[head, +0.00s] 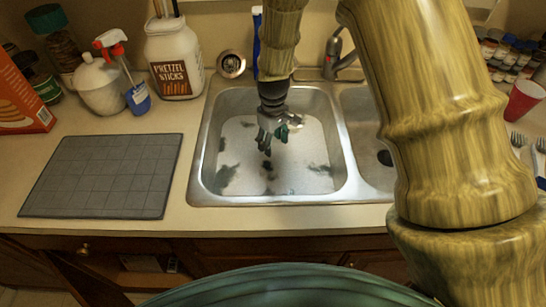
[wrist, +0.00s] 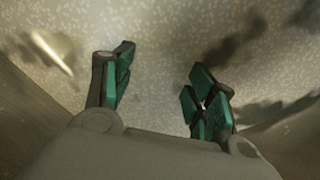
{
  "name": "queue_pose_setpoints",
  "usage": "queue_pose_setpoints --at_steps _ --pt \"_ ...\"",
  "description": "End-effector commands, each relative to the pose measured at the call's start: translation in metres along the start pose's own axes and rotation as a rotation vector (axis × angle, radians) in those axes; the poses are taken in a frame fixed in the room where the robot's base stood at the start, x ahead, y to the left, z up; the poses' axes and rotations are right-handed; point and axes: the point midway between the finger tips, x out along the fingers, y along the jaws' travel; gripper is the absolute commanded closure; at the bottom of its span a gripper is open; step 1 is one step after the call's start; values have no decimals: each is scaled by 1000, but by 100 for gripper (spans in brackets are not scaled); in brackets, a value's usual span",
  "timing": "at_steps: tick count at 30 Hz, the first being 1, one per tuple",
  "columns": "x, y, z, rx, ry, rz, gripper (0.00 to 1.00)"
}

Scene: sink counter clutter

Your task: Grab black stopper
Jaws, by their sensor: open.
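My gripper (head: 270,138) hangs down into the left sink basin, its green-padded fingers apart and empty. In the wrist view the two open fingers (wrist: 160,95) have only the speckled pale basin floor between them. A black round shape (head: 385,157) lies in the right basin, partly hidden by my arm; I cannot tell whether it is the stopper or a drain hole. Several dark blurred patches (head: 229,174) lie on the left basin floor, and dark smears (wrist: 235,45) show in the wrist view beyond the right finger. None is clearly a stopper.
The left basin's metal rim (head: 203,150) surrounds my gripper. The faucet (head: 335,52) stands behind the basins. A grey mat (head: 100,177) lies left of the sink. A pretzel jar (head: 175,60), a spray bottle (head: 125,65) and a red cup (head: 524,100) stand on the counter.

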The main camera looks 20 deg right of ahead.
Motion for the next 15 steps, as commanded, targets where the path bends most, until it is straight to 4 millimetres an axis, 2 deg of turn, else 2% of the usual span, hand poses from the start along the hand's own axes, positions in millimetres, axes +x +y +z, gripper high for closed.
queue_pose_setpoints --at_steps 7,15 --pt "11 0 2 3 0 0 43" --pt "40 -2 3 3 0 0 43"
